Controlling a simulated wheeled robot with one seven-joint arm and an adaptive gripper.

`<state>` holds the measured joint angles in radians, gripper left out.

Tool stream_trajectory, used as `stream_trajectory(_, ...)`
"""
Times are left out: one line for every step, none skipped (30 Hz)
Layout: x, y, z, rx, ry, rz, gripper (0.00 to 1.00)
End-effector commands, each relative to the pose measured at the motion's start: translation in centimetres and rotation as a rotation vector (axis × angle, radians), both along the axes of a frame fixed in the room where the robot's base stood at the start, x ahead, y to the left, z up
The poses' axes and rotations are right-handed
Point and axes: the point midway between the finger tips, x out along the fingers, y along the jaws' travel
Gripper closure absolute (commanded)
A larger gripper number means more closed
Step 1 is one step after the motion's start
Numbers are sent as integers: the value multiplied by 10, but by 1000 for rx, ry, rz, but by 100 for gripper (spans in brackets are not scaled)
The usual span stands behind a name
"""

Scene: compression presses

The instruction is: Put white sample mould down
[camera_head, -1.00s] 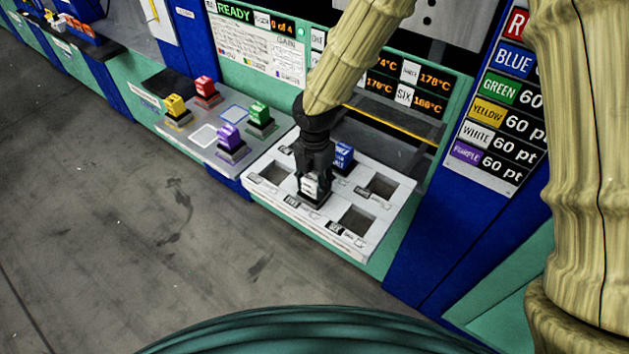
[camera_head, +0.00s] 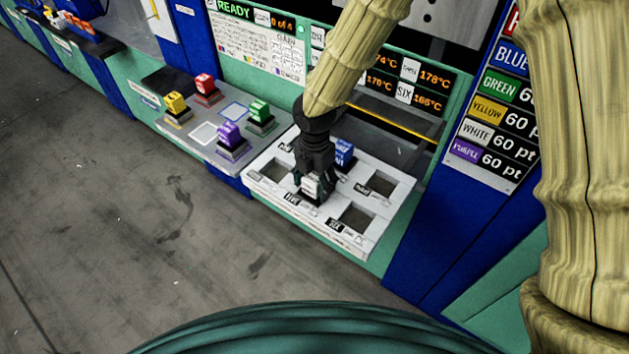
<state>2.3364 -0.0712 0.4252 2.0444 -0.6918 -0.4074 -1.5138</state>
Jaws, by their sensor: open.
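The white sample mould (camera_head: 311,186) sits low at the front middle opening of the white press plate (camera_head: 268,191), beside the label FIVE. My gripper (camera_head: 313,183) is right above and around it, with its dark fingers open on either side. The gripper body hides part of the mould, so I cannot tell how deep it sits. The blue mould (camera_head: 343,153) stands in the plate just behind my gripper.
A grey tray (camera_head: 177,137) at left holds yellow (camera_head: 175,103), red (camera_head: 204,83), green (camera_head: 259,111) and purple (camera_head: 229,135) moulds. Empty openings show in the plate's right side (camera_head: 357,221) and left side. A panel with readouts stands behind.

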Motion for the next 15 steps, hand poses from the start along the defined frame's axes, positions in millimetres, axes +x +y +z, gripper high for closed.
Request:
stream_trajectory(0,0,3,1,-1,0,38)
stream_trajectory(0,0,5,1,-1,-1,38)
stream_trajectory(1,0,8,2,-1,-1,38)
stream_trajectory(1,0,11,2,-2,-1,38)
stream_trajectory(1,0,15,3,-3,-1,38)
stream_trajectory(1,0,21,2,-3,-2,38)
stream_trajectory(1,0,25,2,-3,-2,38)
stream_trajectory(1,0,30,3,-2,-2,38)
stream_trajectory(1,0,38,3,-3,-2,38)
stream_trajectory(1,0,43,3,-3,-3,38)
stream_trajectory(1,0,49,3,-2,-3,38)
stream_trajectory(1,0,57,3,-3,-3,38)
stream_trajectory(1,0,62,3,-4,-2,38)
stream_trajectory(1,0,68,2,-3,-1,38)
stream_trajectory(1,0,75,3,-3,-1,38)
